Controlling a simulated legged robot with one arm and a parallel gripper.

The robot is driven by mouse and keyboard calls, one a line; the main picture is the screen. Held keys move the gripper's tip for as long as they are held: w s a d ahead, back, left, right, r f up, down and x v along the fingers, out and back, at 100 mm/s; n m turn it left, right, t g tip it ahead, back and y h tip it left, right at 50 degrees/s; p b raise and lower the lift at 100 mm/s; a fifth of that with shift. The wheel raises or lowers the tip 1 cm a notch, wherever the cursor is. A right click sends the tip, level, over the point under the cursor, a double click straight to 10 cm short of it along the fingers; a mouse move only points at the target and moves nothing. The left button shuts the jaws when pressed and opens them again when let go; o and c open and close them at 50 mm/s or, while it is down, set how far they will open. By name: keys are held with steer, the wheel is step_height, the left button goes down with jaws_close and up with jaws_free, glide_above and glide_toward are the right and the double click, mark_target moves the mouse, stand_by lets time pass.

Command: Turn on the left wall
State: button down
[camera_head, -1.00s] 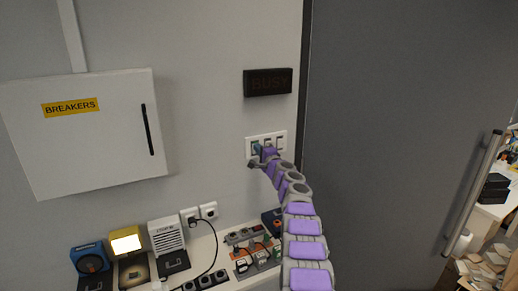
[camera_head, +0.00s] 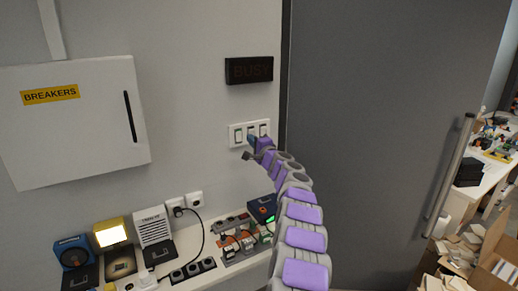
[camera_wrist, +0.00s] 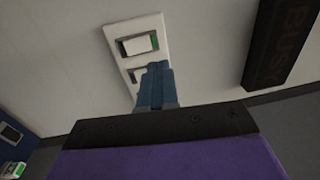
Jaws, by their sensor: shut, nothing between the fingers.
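A white wall plate with three rocker switches (camera_head: 233,142) is mounted on the wall below the BUSY sign. The left switch (camera_head: 238,135) is uncovered and shows green; in the wrist view it is the upper rocker (camera_wrist: 138,44), with green at its right end. My gripper (camera_head: 251,139) is shut and empty, its blue fingertips at the middle switch. In the wrist view the fingers (camera_wrist: 158,68) partly hide that middle switch (camera_wrist: 133,75). Whether they touch it I cannot tell. The right switch (camera_head: 264,129) shows only in the head view.
A dark BUSY sign (camera_head: 249,70) hangs above the plate, unlit. A white breaker box (camera_head: 75,125) is at left. A grey door (camera_head: 365,120) is at right. Below is a shelf with a lit yellow lamp (camera_head: 110,234), sockets and other devices.

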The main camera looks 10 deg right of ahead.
steer(key=shift+r+v, duration=0.2)
steer(key=shift+v, duration=1.25)
steer(key=shift+r+v, duration=0.2)
steer(key=shift+v, duration=1.25)
steer(key=shift+a, duration=0.1)
